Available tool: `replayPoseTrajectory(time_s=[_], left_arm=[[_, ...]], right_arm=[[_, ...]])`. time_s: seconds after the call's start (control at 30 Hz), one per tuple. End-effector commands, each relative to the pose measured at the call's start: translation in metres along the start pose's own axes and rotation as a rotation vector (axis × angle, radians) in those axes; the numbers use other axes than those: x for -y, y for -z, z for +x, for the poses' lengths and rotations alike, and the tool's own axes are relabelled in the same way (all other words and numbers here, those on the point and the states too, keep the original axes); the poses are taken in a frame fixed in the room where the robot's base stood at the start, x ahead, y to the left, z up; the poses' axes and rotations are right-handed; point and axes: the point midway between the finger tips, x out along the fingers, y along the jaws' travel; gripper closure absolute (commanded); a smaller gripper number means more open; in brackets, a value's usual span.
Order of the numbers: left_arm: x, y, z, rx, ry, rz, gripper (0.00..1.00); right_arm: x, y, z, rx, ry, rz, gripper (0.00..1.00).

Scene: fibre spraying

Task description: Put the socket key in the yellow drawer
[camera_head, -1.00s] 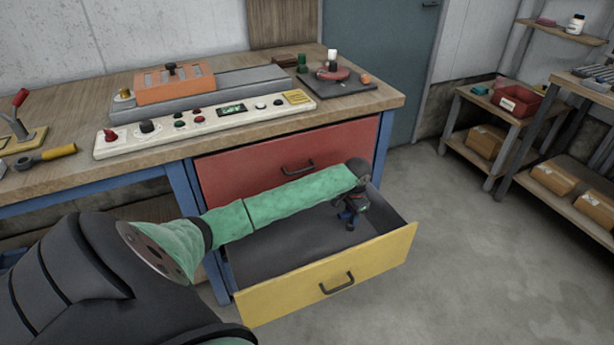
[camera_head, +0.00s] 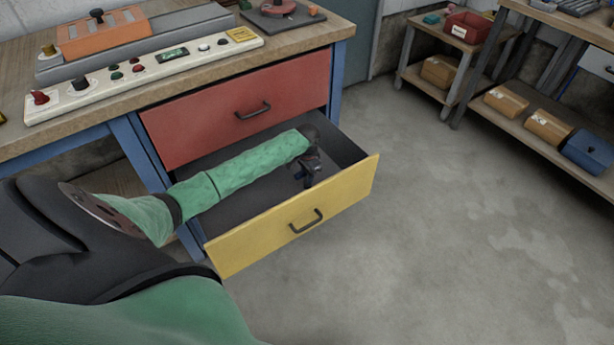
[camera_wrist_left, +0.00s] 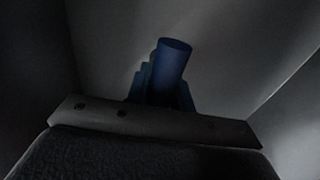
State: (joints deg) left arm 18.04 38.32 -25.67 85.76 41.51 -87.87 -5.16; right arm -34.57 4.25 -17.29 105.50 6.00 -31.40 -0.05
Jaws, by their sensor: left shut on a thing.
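The yellow drawer (camera_head: 345,195) is pulled out below a shut red drawer (camera_head: 200,127). My left arm reaches over it from the left, and my left gripper (camera_head: 307,178) points down inside the drawer, near its right end. In the left wrist view the gripper (camera_wrist_left: 165,100) is shut on a blue cylinder, which appears to be part of the socket key (camera_wrist_left: 172,62). Grey drawer walls surround it there. The key's other end is hidden, and I cannot tell whether it touches the drawer floor. My right gripper is out of view.
The workbench (camera_head: 310,42) above carries a control panel (camera_head: 150,70) and an orange block (camera_head: 100,32). Shelves with boxes (camera_head: 548,127) and a red bin (camera_head: 468,27) stand at the right. The floor in front of the drawer is clear.

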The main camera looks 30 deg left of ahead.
Motion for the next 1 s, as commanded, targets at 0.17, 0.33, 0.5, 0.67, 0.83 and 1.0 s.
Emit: replayPoseTrajectory(time_s=[0.17,0.33,0.5,0.67,0.83,1.0], left_arm=[[0.001,0.000,0.006,-0.001,0.001,0.000,1.00],[0.000,0.000,0.006,-0.001,0.000,0.000,1.00],[0.000,0.000,0.009,0.000,0.000,0.000,0.61],[0.000,0.000,0.009,0.000,0.000,0.000,0.55],[0.000,0.000,0.008,-0.001,0.000,0.000,0.55],[0.001,0.001,-0.006,-0.002,0.001,0.000,0.55]], right_arm=[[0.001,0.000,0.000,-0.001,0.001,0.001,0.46],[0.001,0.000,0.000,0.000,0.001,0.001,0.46],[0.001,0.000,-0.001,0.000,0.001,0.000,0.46],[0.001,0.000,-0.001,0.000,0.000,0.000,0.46],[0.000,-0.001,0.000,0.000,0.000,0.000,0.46],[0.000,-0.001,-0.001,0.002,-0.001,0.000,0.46]])
